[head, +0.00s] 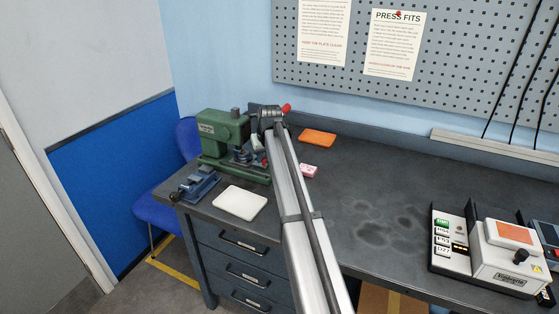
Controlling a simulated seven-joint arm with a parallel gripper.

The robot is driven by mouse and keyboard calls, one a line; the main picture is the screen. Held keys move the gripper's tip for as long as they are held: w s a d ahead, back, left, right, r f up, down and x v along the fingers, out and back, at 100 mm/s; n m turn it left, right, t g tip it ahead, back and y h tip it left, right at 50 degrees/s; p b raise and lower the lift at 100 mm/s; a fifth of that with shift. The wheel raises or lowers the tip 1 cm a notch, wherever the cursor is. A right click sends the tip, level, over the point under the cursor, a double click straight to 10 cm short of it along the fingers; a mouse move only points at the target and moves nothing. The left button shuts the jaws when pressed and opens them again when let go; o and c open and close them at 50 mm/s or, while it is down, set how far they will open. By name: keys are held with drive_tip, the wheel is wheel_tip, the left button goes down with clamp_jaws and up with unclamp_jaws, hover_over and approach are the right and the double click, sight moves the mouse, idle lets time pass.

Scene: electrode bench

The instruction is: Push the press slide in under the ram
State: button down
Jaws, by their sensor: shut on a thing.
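The green press (222,135) stands at the back left of the bench, with its ram side facing right. The press slide (241,157) is a small bluish part low at the press, partly hidden by my gripper. My gripper (258,150) points down just right of the press head, low by the slide. Its jaws are shut on what looks like the slide's near end; the fingertips are small and the grip is partly hidden. How far the slide is in under the ram cannot be told.
A blue vise-like fixture (196,184) and a white tray (239,213) sit in front of the press. A pink block (309,171) and an orange pad (317,138) lie right of my arm. A white device (512,255) stands far right. The bench middle is clear.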

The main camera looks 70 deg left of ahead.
drive_tip(key=shift+s+a, duration=0.85)
drive_tip(key=c, duration=1)
unclamp_jaws()
drive_tip(key=v, duration=1.4)
drive_tip(key=shift+d+f, duration=0.1)
